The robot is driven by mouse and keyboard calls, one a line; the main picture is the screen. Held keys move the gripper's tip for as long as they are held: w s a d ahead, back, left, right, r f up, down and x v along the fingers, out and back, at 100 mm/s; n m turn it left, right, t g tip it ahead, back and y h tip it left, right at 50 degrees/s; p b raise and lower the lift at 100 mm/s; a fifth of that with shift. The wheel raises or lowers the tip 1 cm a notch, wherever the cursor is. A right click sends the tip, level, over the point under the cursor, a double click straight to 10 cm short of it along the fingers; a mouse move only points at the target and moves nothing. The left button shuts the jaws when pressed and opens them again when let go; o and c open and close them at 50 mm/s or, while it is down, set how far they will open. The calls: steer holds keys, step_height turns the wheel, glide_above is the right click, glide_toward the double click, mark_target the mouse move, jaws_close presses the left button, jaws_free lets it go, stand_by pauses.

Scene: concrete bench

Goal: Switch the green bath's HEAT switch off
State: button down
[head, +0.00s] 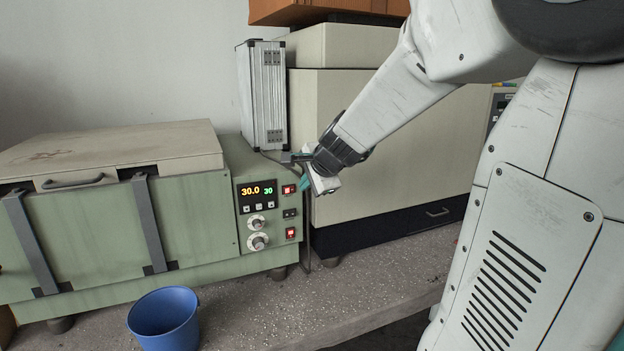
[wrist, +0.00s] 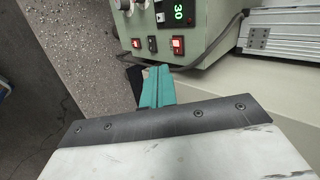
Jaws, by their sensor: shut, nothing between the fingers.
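The green bath (head: 90,225) stands at the left with a pale lid. Its control panel has a lit display (head: 256,192) reading 30.0 and 30, two knobs and a column of three switches. The top switch (head: 289,189) and bottom switch (head: 290,233) glow red; the middle one (head: 289,213) is dark. The wrist view also shows the top (wrist: 177,43), middle (wrist: 152,44) and bottom (wrist: 136,43) switches. Labels are too small to read, so I cannot tell which is HEAT. My gripper (wrist: 158,72), with teal fingers, is shut and empty, close in front of the upper switches; contact is not visible.
A silver ribbed case (head: 263,95) stands behind the panel, with a cable near it. A large beige cabinet (head: 420,130) is right of the bath. A blue bucket (head: 165,318) stands in front of the bath. The speckled bench (head: 330,290) is clear right of the bucket.

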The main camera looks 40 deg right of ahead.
steer(key=v, duration=0.3)
steer(key=shift+s, duration=0.1)
steer(key=shift+s, duration=0.1)
stand_by(0.4)
glide_toward(287, 193)
steer(key=shift+x, duration=3.05)
steer(key=shift+a, duration=0.1)
